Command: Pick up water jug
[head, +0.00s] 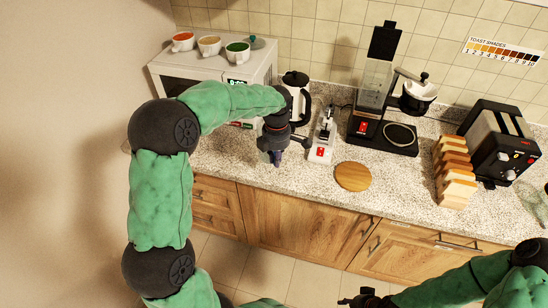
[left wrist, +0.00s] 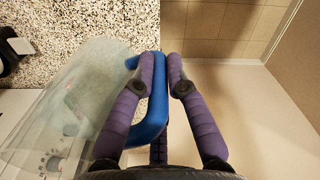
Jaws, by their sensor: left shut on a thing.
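In the head view, my left gripper (head: 273,155) points down at the front edge of the counter, in front of the white kettle. The jug is hard to make out there, and I cannot tell whether it touches the counter. My right gripper (head: 362,299) is low at the bottom edge, its fingers unclear.
Cups stand on the microwave (head: 205,72).

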